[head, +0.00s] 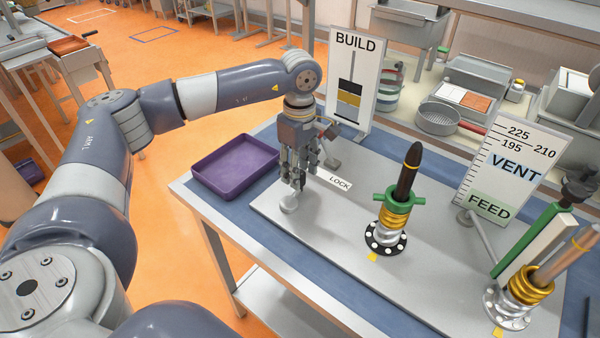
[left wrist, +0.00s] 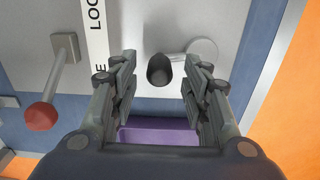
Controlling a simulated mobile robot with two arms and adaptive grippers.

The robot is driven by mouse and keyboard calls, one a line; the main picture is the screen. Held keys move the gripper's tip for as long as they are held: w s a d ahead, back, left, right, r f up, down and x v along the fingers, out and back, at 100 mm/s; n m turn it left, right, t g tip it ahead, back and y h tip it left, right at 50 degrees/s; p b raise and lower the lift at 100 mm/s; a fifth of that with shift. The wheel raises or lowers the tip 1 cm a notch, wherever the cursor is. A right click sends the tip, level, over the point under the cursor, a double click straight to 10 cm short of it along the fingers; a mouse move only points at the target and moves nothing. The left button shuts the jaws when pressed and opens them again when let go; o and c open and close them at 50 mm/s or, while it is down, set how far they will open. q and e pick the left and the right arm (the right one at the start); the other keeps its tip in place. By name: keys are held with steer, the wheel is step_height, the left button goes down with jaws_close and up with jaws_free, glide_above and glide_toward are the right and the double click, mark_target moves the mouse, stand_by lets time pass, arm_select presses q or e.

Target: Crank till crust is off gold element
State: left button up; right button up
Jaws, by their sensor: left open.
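My left gripper (head: 291,184) is open and points down over the left part of the grey plate, beside the LOCK label (head: 340,183). In the left wrist view a dark knob (left wrist: 160,70) on a short arm with a round silver base (left wrist: 201,50) shows between and beyond the open fingers (left wrist: 162,95). I see no contact. The round base also shows below the gripper in the head view (head: 289,203). Gold coils (head: 529,284) carry a copper-coloured rod at right. Crust is not clearly identifiable.
A red-knobbed lever (left wrist: 42,116) stands to the left in the wrist view. A purple tray (head: 232,168) lies left of the plate (head: 335,240). The BUILD sign (head: 354,75) and the VENT/FEED sign (head: 512,170) stand behind. The plate's front-left area is clear.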

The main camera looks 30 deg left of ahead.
arm_select(q)
steer(key=shift+f, duration=1.3)
jaws_close()
arm_select(e)
steer(key=shift+s+a+r, duration=0.15)
steer(key=shift+a+r, duration=0.05)
steer(key=shift+a, duration=0.3)
steer(key=shift+d, duration=0.1)
arm_select(q)
steer(key=shift+a, duration=0.1)
arm_select(e)
steer(key=shift+d+f, duration=0.1)
